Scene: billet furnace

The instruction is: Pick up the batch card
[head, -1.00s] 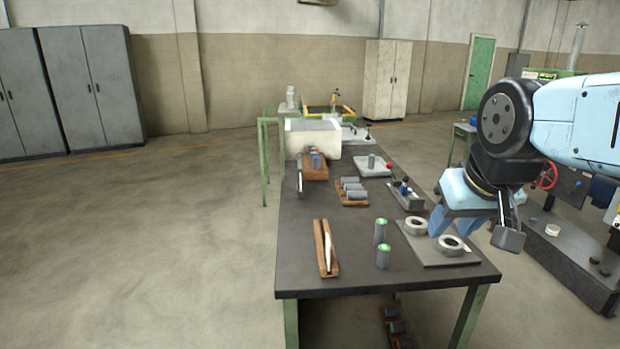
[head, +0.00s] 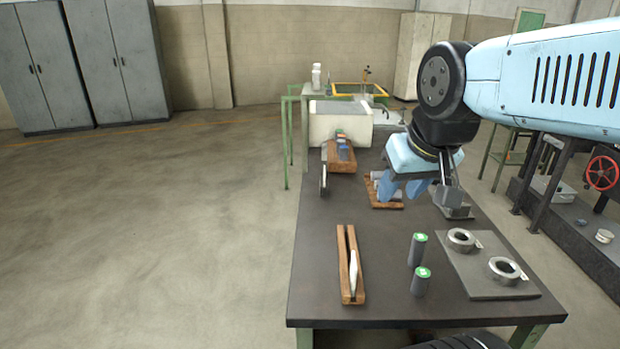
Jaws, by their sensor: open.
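A thin white piece, which looks like the batch card (head: 354,272), stands on edge in the slot of a wooden holder (head: 344,240) near the left front of the dark table. I cannot read any marking on it. My gripper (head: 402,190) has blue fingers that point down, spread apart and empty. It is above the table, further back and to the right of the holder, in front of a wooden rack (head: 371,184) of grey cylinders that it partly hides. It is clear of the card.
Two grey cylinders with green tops (head: 418,249) (head: 421,282) stand right of the holder. A grey plate (head: 465,277) with two metal rings lies beyond them. A wooden block (head: 340,160) and a white basin (head: 340,122) are at the back. The table around the holder is mostly clear.

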